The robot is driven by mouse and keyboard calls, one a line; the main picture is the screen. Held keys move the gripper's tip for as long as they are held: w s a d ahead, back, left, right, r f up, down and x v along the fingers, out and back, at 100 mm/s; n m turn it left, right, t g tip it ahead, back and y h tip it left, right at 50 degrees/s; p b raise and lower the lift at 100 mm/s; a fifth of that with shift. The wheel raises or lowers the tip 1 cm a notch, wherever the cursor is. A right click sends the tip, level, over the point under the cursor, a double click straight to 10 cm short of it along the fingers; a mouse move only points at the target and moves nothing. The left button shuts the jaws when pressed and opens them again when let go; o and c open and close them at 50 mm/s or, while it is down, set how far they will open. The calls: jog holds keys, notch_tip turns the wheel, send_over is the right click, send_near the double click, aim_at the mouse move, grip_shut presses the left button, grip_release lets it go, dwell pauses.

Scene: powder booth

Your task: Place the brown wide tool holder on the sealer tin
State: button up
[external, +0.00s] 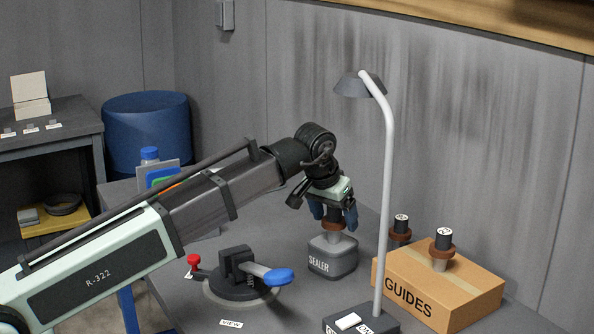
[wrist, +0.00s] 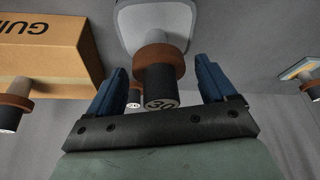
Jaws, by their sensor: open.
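The sealer tin (external: 333,262) is a dark grey, rounded box marked SEALER; its pale top shows in the wrist view (wrist: 128,30). A tool holder with a wide brown collar (wrist: 158,62), a black end marked 30 and a grey taper stands upright on the tin, taper down. In the external view its brown collar (external: 334,225) is partly hidden by my gripper. My gripper (external: 334,212) is directly above the tin, with its blue fingers on either side of the holder. In the wrist view the fingers (wrist: 160,72) are open, with gaps beside the collar.
A GUIDES carton (external: 440,285) stands at right with another brown-collared holder (external: 441,247) on it. One more holder (external: 400,230) is behind the carton. A lamp post (external: 385,200) rises close right of the tin. A fixture with a blue handle (external: 279,277) is left.

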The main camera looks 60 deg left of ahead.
jog(key=shift+r, duration=0.1)
jog(key=v, duration=1.2)
